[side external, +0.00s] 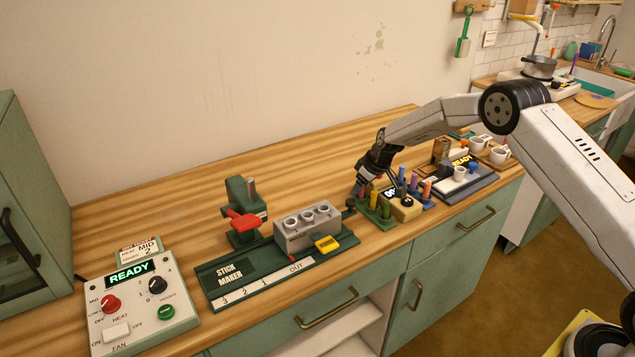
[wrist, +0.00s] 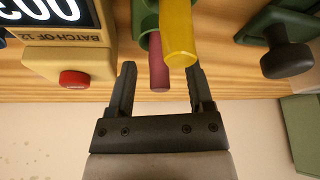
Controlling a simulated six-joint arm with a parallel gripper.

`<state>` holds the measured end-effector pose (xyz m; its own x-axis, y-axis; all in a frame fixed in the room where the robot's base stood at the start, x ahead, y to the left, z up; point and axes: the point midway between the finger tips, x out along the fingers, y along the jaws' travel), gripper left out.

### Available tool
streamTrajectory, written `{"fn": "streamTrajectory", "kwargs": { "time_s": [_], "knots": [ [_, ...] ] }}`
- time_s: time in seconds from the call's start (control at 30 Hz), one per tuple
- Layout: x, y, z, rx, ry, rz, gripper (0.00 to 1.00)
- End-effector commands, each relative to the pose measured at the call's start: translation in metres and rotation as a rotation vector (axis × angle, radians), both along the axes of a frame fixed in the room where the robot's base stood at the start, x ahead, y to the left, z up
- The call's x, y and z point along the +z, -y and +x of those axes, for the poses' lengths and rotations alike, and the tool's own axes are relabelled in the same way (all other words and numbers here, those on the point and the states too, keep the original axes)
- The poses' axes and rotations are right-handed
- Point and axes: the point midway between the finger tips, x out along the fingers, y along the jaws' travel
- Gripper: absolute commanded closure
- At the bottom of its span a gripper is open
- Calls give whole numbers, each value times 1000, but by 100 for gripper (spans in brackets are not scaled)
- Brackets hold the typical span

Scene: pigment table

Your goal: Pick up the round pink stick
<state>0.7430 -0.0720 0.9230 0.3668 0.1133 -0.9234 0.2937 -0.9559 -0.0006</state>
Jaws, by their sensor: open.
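In the wrist view, the round pink stick (wrist: 159,74) stands out of a green holder (wrist: 145,18). Its end lies between the two fingers of my gripper (wrist: 161,68), with a gap on each side. My gripper is open and holds nothing. A thicker yellow stick (wrist: 179,40) is right beside the pink one and partly hides it, close to the right finger. In the side view, my gripper (side external: 366,184) is down at the green stick holder (side external: 378,219). The pink stick is too small and covered there to make out clearly.
A beige counter box with a red button (wrist: 74,79) is left of the fingers in the wrist view. A dark knob on a green part (wrist: 287,60) is at the right. In the side view, the stick maker (side external: 232,272) and control box (side external: 138,312) stand left on open counter.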

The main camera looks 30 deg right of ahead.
Motion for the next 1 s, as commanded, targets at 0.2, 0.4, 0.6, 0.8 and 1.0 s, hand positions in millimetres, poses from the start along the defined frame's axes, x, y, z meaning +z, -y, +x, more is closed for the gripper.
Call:
{"fn": "streamTrajectory", "kwargs": {
  "time_s": [0.2,0.4,0.6,0.8,1.0],
  "knots": [
    [0,0,0,0,0,0,40],
    [0,0,0,0,0,0,100],
    [0,0,0,0,0,0,100],
    [2,0,0,0,0,0,100],
    [12,0,1,1,2,-1,100]
  ]
}}
